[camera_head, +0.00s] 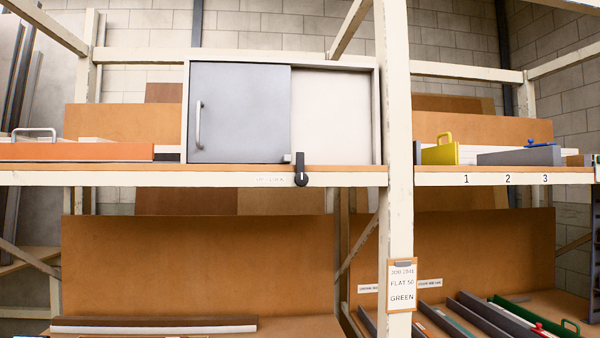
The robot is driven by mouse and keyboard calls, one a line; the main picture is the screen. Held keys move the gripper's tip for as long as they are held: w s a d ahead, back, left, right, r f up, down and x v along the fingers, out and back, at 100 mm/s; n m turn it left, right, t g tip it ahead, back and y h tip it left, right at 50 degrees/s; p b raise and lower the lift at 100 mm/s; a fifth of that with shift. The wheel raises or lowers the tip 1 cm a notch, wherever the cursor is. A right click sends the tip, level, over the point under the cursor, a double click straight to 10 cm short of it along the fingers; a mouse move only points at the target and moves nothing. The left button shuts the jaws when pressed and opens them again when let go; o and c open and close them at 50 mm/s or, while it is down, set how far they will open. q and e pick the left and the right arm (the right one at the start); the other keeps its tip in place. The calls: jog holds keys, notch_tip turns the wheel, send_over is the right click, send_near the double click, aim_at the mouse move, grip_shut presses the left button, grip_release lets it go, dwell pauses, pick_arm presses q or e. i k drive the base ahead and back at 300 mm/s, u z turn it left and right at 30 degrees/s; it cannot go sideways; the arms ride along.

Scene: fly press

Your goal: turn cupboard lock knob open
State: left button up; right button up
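The cupboard (240,115) stands on the upper shelf. A grey sliding door with a pale vertical handle (198,125) covers its left part, and a white panel (333,115) fills the right part. The black lock knob (301,172) sits at the shelf's front edge below the right edge of the grey door. Its long part points up, with the round end at the bottom. A small pale block (287,158) is beside it at the door's lower corner. Neither of my grippers is in view.
A post (394,140) rises in front of the shelves, right of the cupboard, with a job card (402,285) reading FLAT 50 GREEN. An orange item (75,151) lies left of the cupboard. A yellow-handled block (440,152) stands at the right. Long bars lie on the lower shelf.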

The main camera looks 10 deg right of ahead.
aim_at(301, 179)
jog(key=k, duration=0.5)
jog(key=u, duration=1.25)
jog(key=i, duration=1)
jog(key=z, duration=1.85)
